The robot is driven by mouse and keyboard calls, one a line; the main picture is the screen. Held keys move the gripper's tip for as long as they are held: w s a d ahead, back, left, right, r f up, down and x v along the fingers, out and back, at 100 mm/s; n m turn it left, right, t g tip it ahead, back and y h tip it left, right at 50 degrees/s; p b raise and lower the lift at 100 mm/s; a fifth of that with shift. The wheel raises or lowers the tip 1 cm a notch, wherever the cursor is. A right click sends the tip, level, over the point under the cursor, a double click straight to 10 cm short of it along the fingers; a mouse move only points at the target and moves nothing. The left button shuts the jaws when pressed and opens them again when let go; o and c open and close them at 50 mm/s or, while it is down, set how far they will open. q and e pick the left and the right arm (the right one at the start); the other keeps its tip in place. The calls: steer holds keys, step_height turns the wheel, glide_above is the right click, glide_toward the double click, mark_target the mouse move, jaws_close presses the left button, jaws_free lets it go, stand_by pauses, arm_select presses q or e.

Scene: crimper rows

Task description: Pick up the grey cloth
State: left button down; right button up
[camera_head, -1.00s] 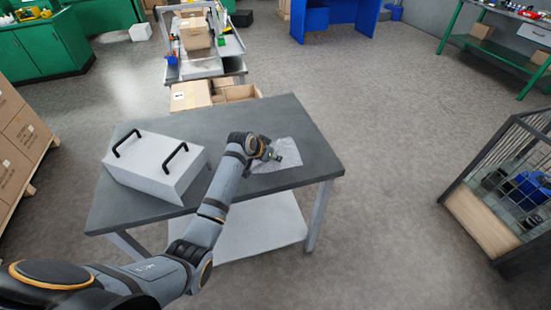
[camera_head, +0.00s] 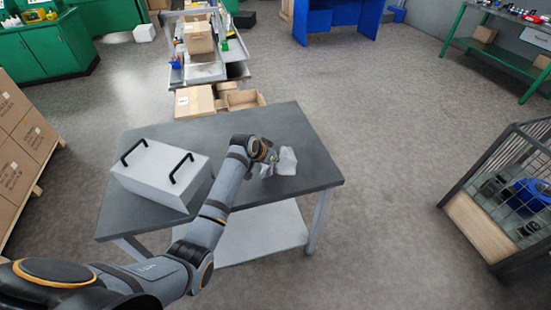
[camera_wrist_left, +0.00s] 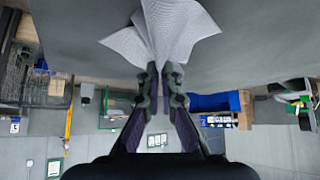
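The light grey cloth (camera_head: 286,161) is bunched up at my left gripper (camera_head: 270,157), over the right part of the grey table (camera_head: 305,147). In the left wrist view the cloth (camera_wrist_left: 170,32) hangs gathered between the fingertips of the left gripper (camera_wrist_left: 159,72), which are closed together on it. Its loose folds spread out beyond the fingers. Whether part of the cloth still touches the table is hard to tell. My right gripper is in neither view.
A pale grey box with two black handles (camera_head: 160,174) stands on the table's left part. Cardboard boxes (camera_head: 194,101) are behind the table. A wire-sided cage (camera_head: 505,190) stands on the floor at the right. The table's front and right parts are clear.

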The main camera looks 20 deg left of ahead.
arm_select(q)
step_height(320, 180, up, 8)
steer(key=p, duration=0.6)
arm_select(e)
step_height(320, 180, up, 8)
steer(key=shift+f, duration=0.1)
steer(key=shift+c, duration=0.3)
